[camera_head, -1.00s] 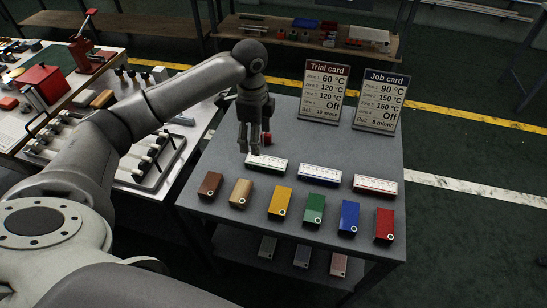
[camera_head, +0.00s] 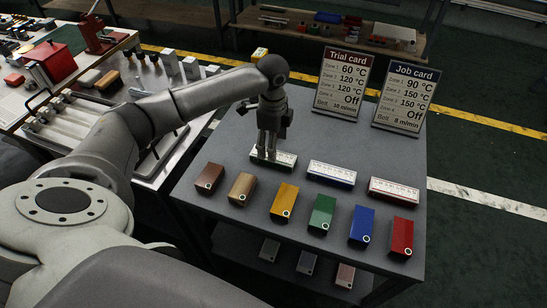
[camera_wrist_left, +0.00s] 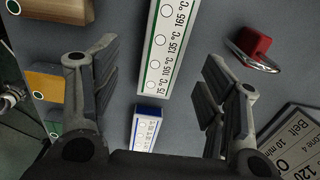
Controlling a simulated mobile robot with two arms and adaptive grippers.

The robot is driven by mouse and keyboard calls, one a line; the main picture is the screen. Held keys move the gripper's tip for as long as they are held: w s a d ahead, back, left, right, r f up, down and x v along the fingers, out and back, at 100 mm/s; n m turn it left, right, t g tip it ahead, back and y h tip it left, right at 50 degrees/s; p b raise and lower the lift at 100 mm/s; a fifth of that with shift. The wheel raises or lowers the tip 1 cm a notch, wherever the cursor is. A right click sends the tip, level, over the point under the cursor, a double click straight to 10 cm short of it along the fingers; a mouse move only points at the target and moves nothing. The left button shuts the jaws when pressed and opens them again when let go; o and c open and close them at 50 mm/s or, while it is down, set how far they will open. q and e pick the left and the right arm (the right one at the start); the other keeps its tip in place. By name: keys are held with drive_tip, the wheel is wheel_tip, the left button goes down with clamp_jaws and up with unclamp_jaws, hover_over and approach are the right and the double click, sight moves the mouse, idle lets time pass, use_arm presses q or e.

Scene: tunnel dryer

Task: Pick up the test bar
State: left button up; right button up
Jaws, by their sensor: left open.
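A white bar with a green edge and temperature marks (camera_head: 287,160) lies on the grey table, partly hidden by my left gripper (camera_head: 267,154). The gripper is open and points down at it. In the left wrist view the same bar (camera_wrist_left: 163,55) shows between the spread fingers of my left gripper (camera_wrist_left: 158,95), with gaps on both sides. I cannot tell how far above it the fingertips are. Similar bars with a blue edge (camera_head: 332,174) and a red edge (camera_head: 394,190) lie in a row to the right. My right gripper is not in view.
A row of coloured blocks, such as the yellow block (camera_head: 284,200) and green block (camera_head: 322,213), lies in front of the bars. The Trial card (camera_head: 343,82) and Job card (camera_head: 405,97) stand behind. A red padlock-like item (camera_wrist_left: 253,44) lies near the gripper.

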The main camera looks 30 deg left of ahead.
use_arm(q)
drive_tip(key=f, duration=0.5)
drive_tip(key=shift+w+f, duration=0.2)
drive_tip(key=shift+f, duration=0.2)
drive_tip(key=shift+c, duration=0.3)
drive_tip(key=shift+r, duration=0.1)
drive_tip(key=c, duration=1.1)
